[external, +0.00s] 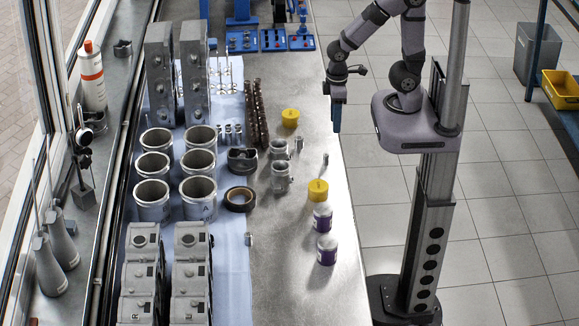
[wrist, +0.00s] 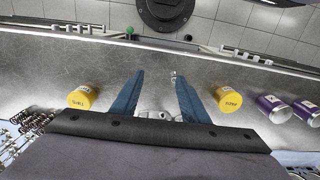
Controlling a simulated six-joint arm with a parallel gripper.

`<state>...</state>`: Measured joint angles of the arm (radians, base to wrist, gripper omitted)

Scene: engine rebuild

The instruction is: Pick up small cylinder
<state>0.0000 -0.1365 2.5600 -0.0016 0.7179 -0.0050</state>
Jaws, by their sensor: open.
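A small metallic cylinder (external: 325,159) stands on the steel bench near its right edge, between two yellow caps. What looks like the same piece (wrist: 173,75) shows in the wrist view, close to the tip of the right finger. My gripper (external: 336,126) points down over the bench's right edge, farther back than the cylinder. In the wrist view its two blue fingers (wrist: 159,77) are spread apart, with nothing held between them. I cannot tell the exact height of the fingertips above the bench.
Yellow caps (external: 290,118) (external: 318,190) stand on either side along the bench. Metal pistons (external: 281,178) lie left of the cylinder. Cylinder liners (external: 198,199) stand on a blue cloth. Bare steel surrounds the cylinder.

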